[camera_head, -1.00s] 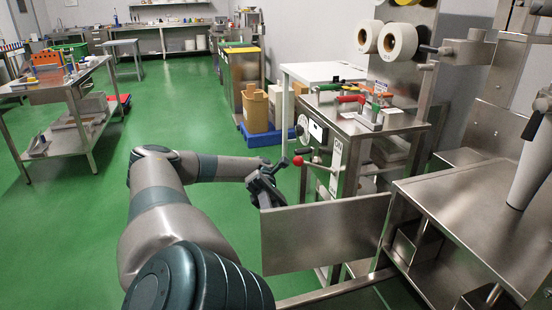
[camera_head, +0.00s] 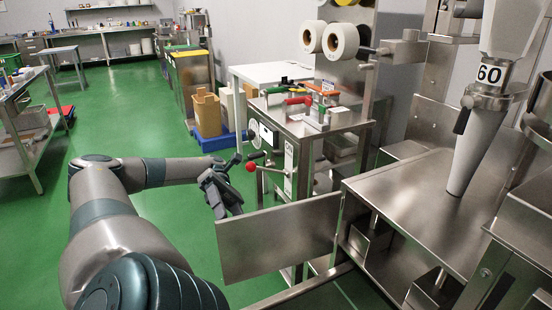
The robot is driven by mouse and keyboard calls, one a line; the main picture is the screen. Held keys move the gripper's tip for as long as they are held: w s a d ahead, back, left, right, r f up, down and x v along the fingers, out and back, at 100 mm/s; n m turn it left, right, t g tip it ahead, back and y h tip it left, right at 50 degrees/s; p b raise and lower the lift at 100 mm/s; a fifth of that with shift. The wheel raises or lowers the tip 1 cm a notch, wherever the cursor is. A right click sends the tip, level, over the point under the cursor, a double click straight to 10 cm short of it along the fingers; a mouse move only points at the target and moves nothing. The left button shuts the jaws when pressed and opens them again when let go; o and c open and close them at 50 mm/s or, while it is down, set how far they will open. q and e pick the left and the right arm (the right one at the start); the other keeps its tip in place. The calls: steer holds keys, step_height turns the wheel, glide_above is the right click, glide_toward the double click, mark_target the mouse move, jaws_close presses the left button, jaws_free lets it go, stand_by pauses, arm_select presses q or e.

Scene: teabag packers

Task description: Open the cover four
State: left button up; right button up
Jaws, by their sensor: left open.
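A flat grey metal panel (camera_head: 280,238), which looks like the cover, stands out from the front of the steel machine (camera_head: 430,210) at the lower middle. It stands upright, swung outward, with its right edge near the machine. My left gripper (camera_head: 230,203) is open at the panel's upper left corner. Its fingers are dark and small here, and I cannot tell whether they touch the panel. The panel shows no number. My right gripper is not in view.
A red-knobbed lever (camera_head: 251,167) and a steel bench (camera_head: 310,125) with coloured tools stand behind the panel. A grey nozzle (camera_head: 477,145) marked 60 is above the machine top at the right. Green floor (camera_head: 150,135) is clear at the left.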

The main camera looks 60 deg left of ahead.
mark_target(278, 210)
arm_select(q)
steer(key=w+d+r, duration=0.2)
steer(key=d, duration=0.1)
steer(key=w+d+r, duration=0.2)
steer(key=d+r, duration=0.1)
steer(key=w+d+r, duration=0.2)
steer(key=d, duration=0.2)
steer(key=shift+w+r, duration=0.1)
steer(key=shift+r, duration=0.25)
